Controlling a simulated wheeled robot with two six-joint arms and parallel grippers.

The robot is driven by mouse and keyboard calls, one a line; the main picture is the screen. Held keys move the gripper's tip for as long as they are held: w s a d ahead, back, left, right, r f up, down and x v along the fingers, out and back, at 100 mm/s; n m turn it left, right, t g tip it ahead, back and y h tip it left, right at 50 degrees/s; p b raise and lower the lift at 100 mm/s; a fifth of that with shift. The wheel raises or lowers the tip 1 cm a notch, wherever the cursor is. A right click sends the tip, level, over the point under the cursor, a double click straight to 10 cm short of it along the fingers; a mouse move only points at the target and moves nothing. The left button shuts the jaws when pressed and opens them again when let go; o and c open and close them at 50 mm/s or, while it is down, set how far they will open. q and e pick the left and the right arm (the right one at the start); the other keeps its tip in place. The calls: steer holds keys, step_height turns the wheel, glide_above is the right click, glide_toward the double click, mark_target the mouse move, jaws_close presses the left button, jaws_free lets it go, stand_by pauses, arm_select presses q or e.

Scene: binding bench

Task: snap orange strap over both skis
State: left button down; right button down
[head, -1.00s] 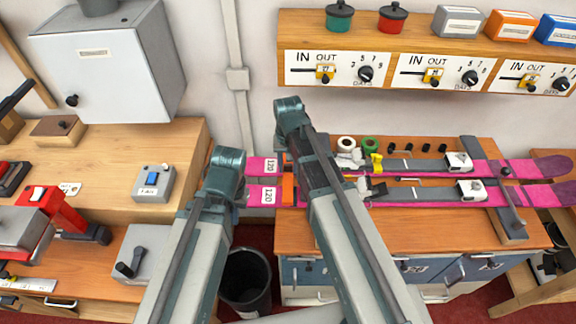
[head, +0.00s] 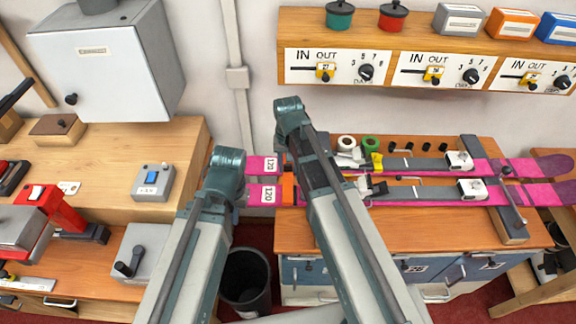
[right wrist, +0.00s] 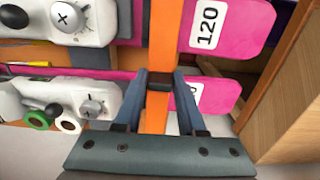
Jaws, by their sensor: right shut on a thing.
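Two pink skis, the far ski (head: 532,166) and the near ski (head: 540,193), lie side by side on the right bench. The orange strap (head: 288,190) crosses them near their "120" labels. In the right wrist view the strap (right wrist: 165,35) runs across the near ski (right wrist: 240,22) towards the far ski (right wrist: 220,90). My right gripper (right wrist: 160,85) is shut on the strap, with a dark piece between its fingertips. Whether the strap's end is fastened is hidden. My left arm (head: 225,165) is raised left of the skis; its fingers are hidden.
White bindings (head: 472,189) sit on the skis. Tape rolls (head: 370,143) and a yellow item (head: 377,162) lie behind them. A dark grey crossbar (head: 512,222) stands at the right. A black bin (head: 246,280) stands in the gap between benches. A shelf (head: 430,25) hangs above.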

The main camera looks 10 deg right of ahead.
mark_target(288, 171)
steer(key=shift+f+b, duration=1.7)
steer(key=shift+f, duration=0.05)
steer(key=shift+c, duration=2.1)
jaws_free()
steer(key=shift+o, duration=0.3)
steer(key=o, duration=0.4)
steer(key=shift+c, duration=0.2)
steer(key=shift+r, duration=0.1)
